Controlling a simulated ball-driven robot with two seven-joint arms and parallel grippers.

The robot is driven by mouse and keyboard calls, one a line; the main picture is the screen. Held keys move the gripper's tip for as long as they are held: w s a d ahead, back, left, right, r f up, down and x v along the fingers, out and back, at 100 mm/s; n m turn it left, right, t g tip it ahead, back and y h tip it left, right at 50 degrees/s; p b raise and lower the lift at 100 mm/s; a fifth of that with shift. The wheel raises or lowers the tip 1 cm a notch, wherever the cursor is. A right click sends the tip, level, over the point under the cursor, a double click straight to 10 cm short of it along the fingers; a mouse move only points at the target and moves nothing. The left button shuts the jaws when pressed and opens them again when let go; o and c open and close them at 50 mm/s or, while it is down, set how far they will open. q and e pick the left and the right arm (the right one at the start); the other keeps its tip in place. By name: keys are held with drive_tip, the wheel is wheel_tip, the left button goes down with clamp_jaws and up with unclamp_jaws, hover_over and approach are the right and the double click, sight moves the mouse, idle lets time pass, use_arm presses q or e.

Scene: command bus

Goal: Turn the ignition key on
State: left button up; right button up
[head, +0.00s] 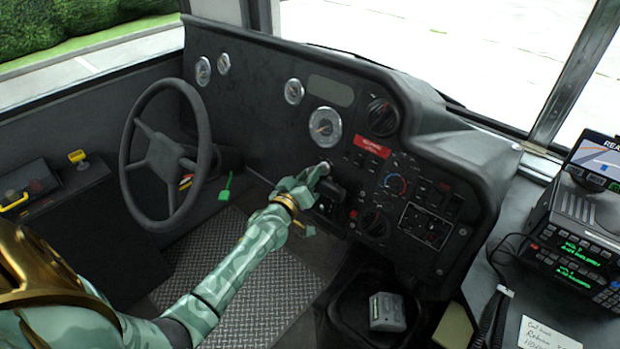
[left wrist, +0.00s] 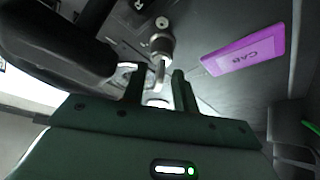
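The ignition key (left wrist: 160,72) shows in the left wrist view as a small, thin metal piece below a round metal lock cylinder (left wrist: 161,42). My left gripper (left wrist: 161,84) is at the dashboard, its two fingers apart on either side of the key, with a gap visible between them. In the head view my left arm reaches across to the dash, and the gripper (head: 323,174) covers most of the lock area. I cannot tell there how the key is turned. A purple tag marked CAB (left wrist: 243,50) is beside the lock in the wrist view. My right gripper is not in view.
The steering wheel (head: 166,155) stands left of my left arm. The dashboard (head: 262,118) has gauges, knobs and switches close around the gripper. A green tag (head: 226,187) is near the wheel. A radio unit (head: 578,245) stands at the right.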

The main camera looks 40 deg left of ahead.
use_arm(q)
clamp_jaws()
